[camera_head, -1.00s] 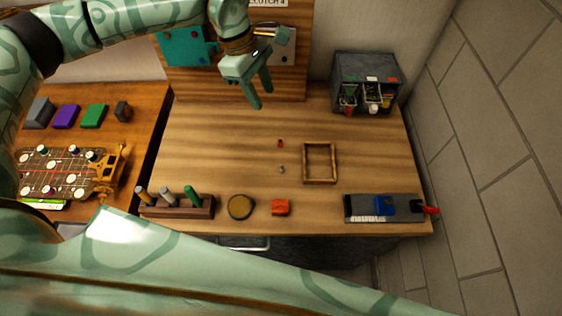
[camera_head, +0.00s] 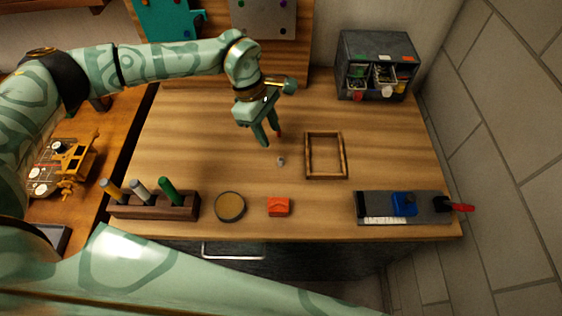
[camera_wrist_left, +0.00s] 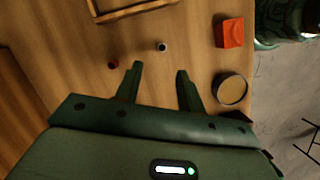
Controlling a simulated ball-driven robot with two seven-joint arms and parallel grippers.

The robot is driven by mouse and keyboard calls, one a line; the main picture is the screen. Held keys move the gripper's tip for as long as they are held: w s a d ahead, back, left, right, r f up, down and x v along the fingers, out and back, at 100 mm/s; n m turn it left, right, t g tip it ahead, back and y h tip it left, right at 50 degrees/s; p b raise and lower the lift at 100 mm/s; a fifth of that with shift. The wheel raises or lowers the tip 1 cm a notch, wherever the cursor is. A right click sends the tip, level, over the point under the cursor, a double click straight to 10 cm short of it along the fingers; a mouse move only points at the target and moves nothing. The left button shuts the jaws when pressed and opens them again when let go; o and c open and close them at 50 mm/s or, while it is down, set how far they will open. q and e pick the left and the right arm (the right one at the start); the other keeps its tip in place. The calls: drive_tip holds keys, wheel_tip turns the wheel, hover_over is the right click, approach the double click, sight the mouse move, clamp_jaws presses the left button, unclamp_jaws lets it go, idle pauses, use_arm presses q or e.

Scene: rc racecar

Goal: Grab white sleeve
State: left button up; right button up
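The white sleeve (camera_head: 281,160) is a tiny pale cylinder standing on the wooden bench top. It also shows in the left wrist view (camera_wrist_left: 161,46), straight beyond the gap between the fingertips. My left gripper (camera_head: 268,140) points down over the bench, just behind and left of the sleeve. In the left wrist view its two fingers (camera_wrist_left: 160,68) are apart with nothing between them. A small red piece (camera_head: 279,133) stands beside the fingers, partly hidden in the head view. It is clear in the left wrist view (camera_wrist_left: 113,64). My right gripper is not in view.
A wooden frame (camera_head: 326,176) lies right of the sleeve. A red block (camera_head: 278,207), a round dish (camera_head: 230,207) and a rack of handled tools (camera_head: 156,206) line the front edge. A grey fixture (camera_head: 431,208) and an organiser (camera_head: 376,66) are at right.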

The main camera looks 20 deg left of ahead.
sight(283, 165)
use_arm(q)
drive_tip(key=x, duration=0.9)
drive_tip(key=shift+s+d+f, duration=0.15)
drive_tip(key=shift+d+f, duration=0.05)
drive_tip(key=shift+f, duration=0.05)
clamp_jaws()
